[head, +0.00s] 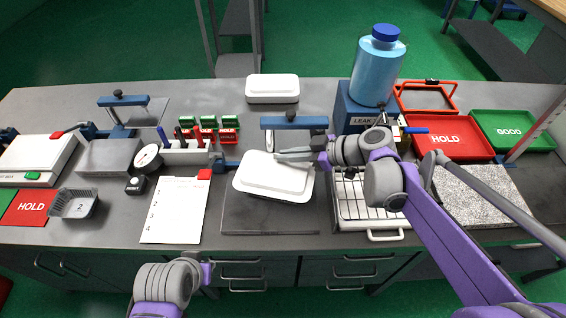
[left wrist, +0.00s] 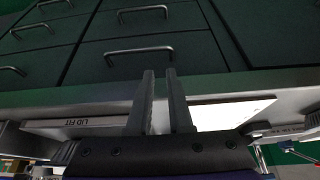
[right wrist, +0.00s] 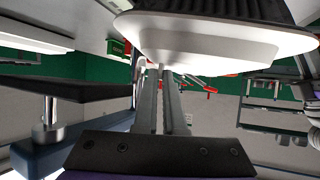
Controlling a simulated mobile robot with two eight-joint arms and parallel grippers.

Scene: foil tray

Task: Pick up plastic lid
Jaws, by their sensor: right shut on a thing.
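The white plastic lid (head: 272,174) is a rounded rectangle with a raised top, above the dark plate in the middle of the bench. My right gripper (head: 282,156) reaches in from the right and is shut on its far edge. In the right wrist view the lid (right wrist: 205,42) fills the upper middle beside the close-set fingers (right wrist: 161,72). A dark ribbed tray (right wrist: 235,10) shows against the lid's underside. My left gripper (left wrist: 160,75) is open and empty, its fingers slightly apart, low in front of the bench edge and drawers.
A dark plate (head: 270,222) lies under the lid. A wire rack (head: 368,212) stands to its right, a paper sheet (head: 174,212) to its left. A white lidded box (head: 272,88) stands behind. A blue bottle (head: 378,65) stands at back right. A small foil tray (head: 74,205) is at left.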

